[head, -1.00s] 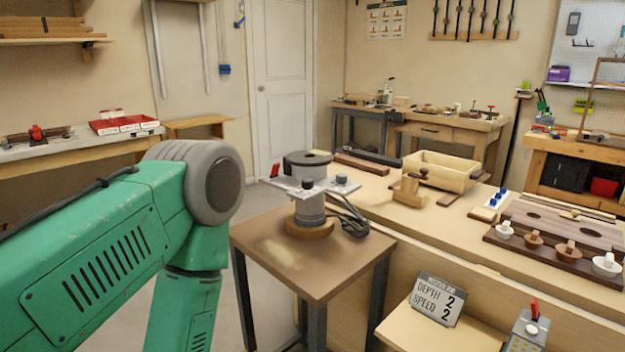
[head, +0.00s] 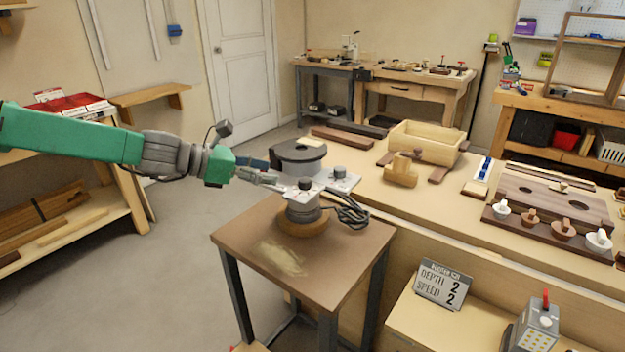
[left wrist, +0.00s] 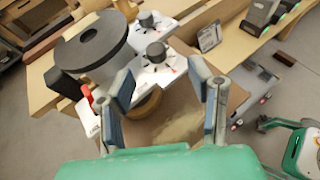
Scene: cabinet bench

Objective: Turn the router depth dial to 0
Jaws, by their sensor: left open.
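The router (head: 300,210) stands on a small brown table, with a round dark grey top and a light plate carrying two dark dials. One dial (head: 305,184) is at the near left and the other (head: 340,172) at the right; I cannot tell which is depth. In the left wrist view the dials (left wrist: 156,52) and (left wrist: 146,19) have dark marks and a red mark around them. My left gripper (head: 277,181) is open beside the near dial, apparently not touching it. Its spread fingers (left wrist: 165,92) show below the dial in the left wrist view.
A sign (head: 441,285) reads depth 2, speed 2. A black cable (head: 348,212) coils beside the router. The long bench (head: 400,205) behind holds a wooden box (head: 428,150) and a board with several knobs. The small table's front (head: 310,262) is clear.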

